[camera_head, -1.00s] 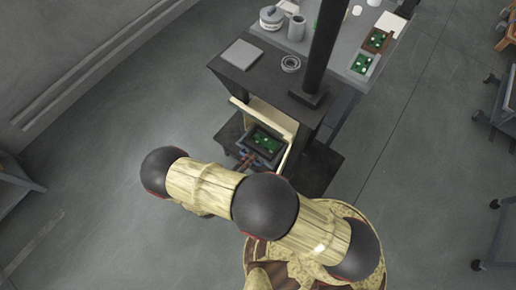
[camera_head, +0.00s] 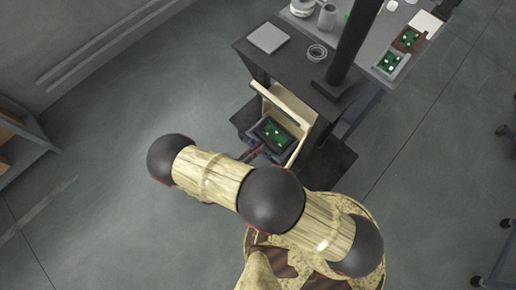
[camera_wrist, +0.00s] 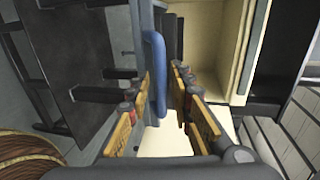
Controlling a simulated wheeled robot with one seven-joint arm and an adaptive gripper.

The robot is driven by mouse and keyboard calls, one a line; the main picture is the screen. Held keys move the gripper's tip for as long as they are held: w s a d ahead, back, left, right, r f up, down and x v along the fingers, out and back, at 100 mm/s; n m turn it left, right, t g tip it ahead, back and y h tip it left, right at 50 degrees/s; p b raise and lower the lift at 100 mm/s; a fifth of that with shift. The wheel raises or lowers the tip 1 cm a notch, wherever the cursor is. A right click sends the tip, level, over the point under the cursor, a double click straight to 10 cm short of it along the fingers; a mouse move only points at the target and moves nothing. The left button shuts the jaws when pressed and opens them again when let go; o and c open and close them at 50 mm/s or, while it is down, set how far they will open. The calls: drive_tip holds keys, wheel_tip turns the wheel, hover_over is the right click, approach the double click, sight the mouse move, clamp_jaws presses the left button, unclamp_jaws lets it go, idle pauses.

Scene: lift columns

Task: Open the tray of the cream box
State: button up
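The cream box (camera_head: 297,103) stands under the dark bench top. Its tray (camera_head: 258,135), dark-rimmed with a green board inside, sits at its front and appears to stick out; how far is hard to tell. In the wrist view the cream box (camera_wrist: 238,50) shows its open interior at upper right. A blue upright handle (camera_wrist: 154,60) stands at centre. My gripper (camera_wrist: 160,85) has its fingers apart on either side of the handle, with a visible gap on the right. In the head view my gripper (camera_head: 252,153) is small and partly hidden by my arm.
A dark post (camera_head: 350,45) rises from the bench top (camera_head: 290,62), which holds a grey square plate (camera_head: 268,38) and a ring (camera_head: 317,52). A grey table (camera_head: 385,30) with green boards stands behind. Open floor (camera_head: 100,130) lies to the left.

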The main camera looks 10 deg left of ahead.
drive_tip(key=shift+a, duration=0.1)
drive_tip(key=shift+v, duration=3.7)
